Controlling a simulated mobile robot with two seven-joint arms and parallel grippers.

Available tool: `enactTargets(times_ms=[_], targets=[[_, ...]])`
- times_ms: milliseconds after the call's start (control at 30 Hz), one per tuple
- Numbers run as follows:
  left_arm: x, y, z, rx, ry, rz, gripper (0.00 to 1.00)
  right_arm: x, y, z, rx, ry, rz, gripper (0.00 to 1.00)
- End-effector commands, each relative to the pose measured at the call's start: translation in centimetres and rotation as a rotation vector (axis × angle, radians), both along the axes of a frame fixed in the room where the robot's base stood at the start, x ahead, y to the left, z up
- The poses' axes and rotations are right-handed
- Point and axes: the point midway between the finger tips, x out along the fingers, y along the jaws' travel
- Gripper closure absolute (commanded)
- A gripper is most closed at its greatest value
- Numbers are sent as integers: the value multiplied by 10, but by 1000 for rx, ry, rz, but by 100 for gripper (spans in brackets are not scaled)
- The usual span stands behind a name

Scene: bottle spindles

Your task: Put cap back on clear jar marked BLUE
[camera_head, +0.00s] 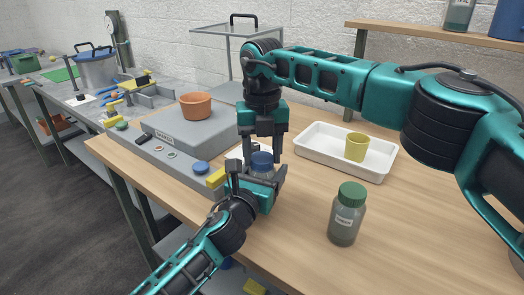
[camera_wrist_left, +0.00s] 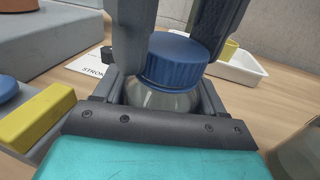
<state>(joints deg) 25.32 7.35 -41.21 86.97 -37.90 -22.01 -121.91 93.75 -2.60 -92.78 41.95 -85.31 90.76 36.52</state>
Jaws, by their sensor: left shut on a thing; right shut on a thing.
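A clear jar (camera_wrist_left: 160,98) with a ribbed blue cap (camera_wrist_left: 180,62) stands at the table's front left; in the head view the cap (camera_head: 262,160) shows between my grippers. My left gripper (camera_head: 258,180) is shut on the jar's body from the front. My right gripper (camera_head: 262,150) points down from above, shut on the blue cap, and its grey fingers also show in the left wrist view (camera_wrist_left: 172,40). The cap sits at the jar's mouth; I cannot tell whether it is threaded on. No BLUE marking is readable, as the grippers hide the jar's front.
A green-capped jar (camera_head: 346,218) stands to the right. A white tray (camera_head: 318,160) holds a yellow cup (camera_head: 356,147). A grey box (camera_head: 190,130) bears an orange pot (camera_head: 196,105). A yellow block (camera_head: 216,178) is close left of my left gripper. The table's right front is clear.

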Motion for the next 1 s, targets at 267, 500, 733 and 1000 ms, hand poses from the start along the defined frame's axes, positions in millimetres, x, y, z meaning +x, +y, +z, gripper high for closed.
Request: enactTargets(times_ms=[267,500,733,1000], targets=[[0,1,-1,0,1,2,100,-1,0,0,0,2,-58,40],[0,1,-1,0,1,1,100,0,0,0,0,1,-56,17],[0,0,-1,0,1,1,100,0,0,0,0,0,-56,17],[0,0,0,0,1,1,100,0,1,32,2,-4,-56,17]])
